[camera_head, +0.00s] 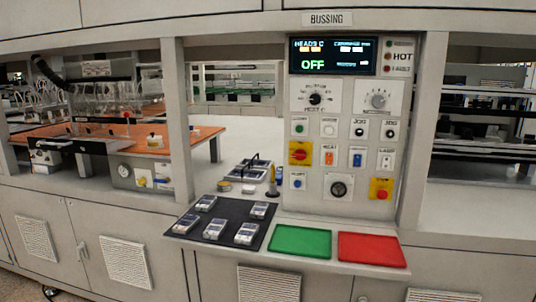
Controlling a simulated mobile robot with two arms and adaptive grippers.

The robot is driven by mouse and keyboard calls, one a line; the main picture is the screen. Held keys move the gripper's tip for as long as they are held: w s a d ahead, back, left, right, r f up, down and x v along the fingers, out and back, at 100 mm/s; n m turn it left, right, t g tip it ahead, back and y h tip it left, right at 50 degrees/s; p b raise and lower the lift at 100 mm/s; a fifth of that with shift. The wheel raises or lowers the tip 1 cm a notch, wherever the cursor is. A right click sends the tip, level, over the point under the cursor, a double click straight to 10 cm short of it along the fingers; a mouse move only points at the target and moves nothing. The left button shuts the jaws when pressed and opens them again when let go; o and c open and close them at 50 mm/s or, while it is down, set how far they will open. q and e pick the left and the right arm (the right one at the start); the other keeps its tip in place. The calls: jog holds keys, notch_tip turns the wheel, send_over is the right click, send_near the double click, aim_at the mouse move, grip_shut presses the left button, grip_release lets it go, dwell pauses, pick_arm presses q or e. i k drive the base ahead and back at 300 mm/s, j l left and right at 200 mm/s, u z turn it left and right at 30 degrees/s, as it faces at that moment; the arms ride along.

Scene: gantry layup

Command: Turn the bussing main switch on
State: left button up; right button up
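The bussing panel (347,205) stands upright in the middle of the head view, under a sign reading BUSSING (327,19). A red rotary handle on a yellow plate (300,153), which looks like the main switch, sits at the panel's left side. Its handle looks roughly level, but the picture is too small to read its marks. The display (333,56) at the top shows OFF in green. Neither of my grippers is in view, and nothing covers the panel.
A red button on yellow (382,189) sits low right, with knobs and small switches between. Below, a ledge holds a black mat (219,241) with several small devices, a green tray (300,242) and a red tray (371,249). Grey posts flank the panel.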

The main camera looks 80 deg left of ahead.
aim_at(300, 154)
jog(key=u, duration=2.5)
jog(key=i+l+u, duration=0.15)
jog(key=l, duration=0.4)
jog(key=l+u, duration=0.15)
jog(key=l, duration=0.4)
